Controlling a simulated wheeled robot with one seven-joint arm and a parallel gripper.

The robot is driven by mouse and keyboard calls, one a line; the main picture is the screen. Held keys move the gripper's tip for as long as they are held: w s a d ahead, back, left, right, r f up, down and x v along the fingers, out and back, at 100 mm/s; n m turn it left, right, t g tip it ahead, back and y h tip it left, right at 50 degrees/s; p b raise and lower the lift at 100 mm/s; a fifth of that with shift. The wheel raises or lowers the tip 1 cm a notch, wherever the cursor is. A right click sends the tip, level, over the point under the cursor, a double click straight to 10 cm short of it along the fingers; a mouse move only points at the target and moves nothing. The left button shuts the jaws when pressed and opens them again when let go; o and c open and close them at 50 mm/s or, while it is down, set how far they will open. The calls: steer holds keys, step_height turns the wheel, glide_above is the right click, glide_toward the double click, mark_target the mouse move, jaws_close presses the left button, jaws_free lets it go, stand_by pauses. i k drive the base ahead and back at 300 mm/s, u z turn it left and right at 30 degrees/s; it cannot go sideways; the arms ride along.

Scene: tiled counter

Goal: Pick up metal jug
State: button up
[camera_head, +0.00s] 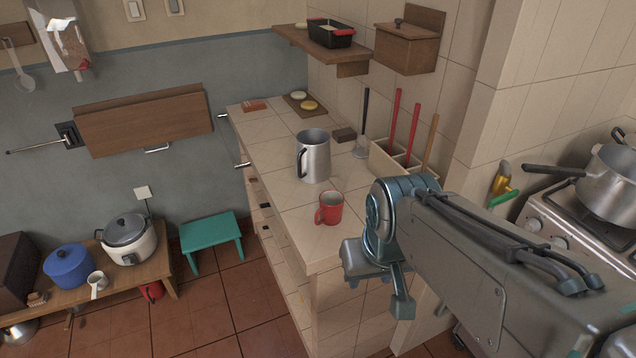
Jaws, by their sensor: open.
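The metal jug (316,158) stands upright on the tiled counter (276,152). It is a tall silver vessel with a dark handle on its left side. My gripper (378,296) is in front of the counter's near end, closer to the camera and lower in the picture than the jug. It is apart from the jug, with its jaws spread and nothing seen between them. The jug is not hidden by my arm.
A red mug (329,208) stands on the counter between the jug and the near edge. A utensil holder (388,163) with long-handled tools is right of the jug. A small dark block (344,134) lies behind it. A wooden shelf (318,44) hangs above the far end.

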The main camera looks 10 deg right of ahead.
mark_target(313, 162)
steer(key=u, duration=1.55)
steer(key=i, duration=2.6)
steer(key=z, duration=4.4)
